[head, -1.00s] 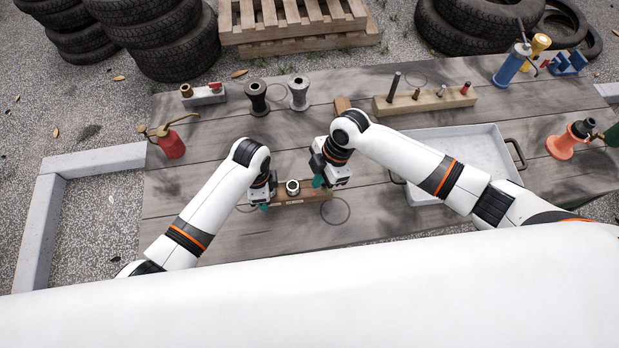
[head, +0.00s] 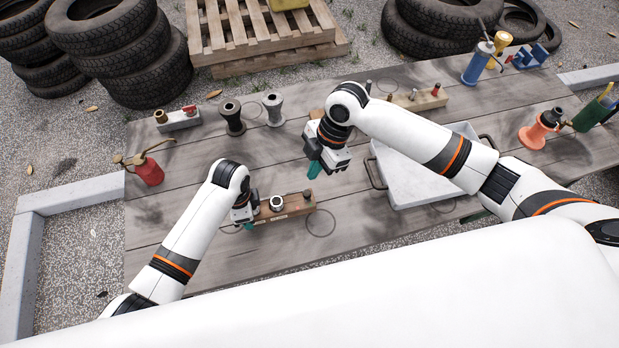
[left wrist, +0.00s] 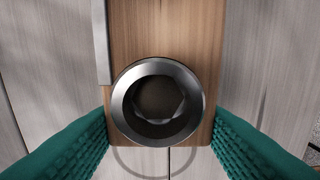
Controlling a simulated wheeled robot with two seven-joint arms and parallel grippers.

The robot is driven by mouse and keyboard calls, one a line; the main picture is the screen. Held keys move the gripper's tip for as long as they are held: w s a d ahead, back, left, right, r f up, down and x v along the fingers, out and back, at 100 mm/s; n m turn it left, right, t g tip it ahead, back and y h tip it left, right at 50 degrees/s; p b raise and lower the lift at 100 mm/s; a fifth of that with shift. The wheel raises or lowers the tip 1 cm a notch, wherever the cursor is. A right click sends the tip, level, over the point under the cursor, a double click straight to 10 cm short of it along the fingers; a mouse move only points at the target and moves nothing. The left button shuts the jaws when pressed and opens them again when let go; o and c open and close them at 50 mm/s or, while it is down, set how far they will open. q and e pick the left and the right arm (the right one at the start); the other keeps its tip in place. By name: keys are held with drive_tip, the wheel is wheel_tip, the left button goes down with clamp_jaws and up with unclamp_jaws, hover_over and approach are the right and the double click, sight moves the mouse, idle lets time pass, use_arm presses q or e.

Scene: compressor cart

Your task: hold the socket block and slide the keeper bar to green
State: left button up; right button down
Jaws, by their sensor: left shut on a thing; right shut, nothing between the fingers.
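The socket block (head: 292,208) is a brown wooden block on the table. A bright metal socket (head: 277,203) stands on it, with a small dark peg at its right end. My left gripper (head: 246,224) is shut on the block's left end. In the left wrist view, its teal fingers press the sides of the wood (left wrist: 190,35) beside a round metal socket (left wrist: 157,102). A grey strip (left wrist: 101,42) runs along the block's edge there; I cannot tell if it is the keeper bar. No green mark is readable. My right gripper (head: 313,172) is shut and empty, above and beyond the block.
A grey tray (head: 410,195) lies right of the block. A wooden rack (head: 425,101) with pegs is behind my right arm. Two spools (head: 232,117) stand at the back and a red oil can (head: 148,172) at the left. Table between spools and block is clear.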

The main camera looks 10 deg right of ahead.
drive_tip(key=shift+d+r, duration=0.1)
drive_tip(key=shift+r, duration=0.25)
use_arm(q)
drive_tip(key=o, duration=1.2)
drive_tip(key=shift+d, duration=0.1)
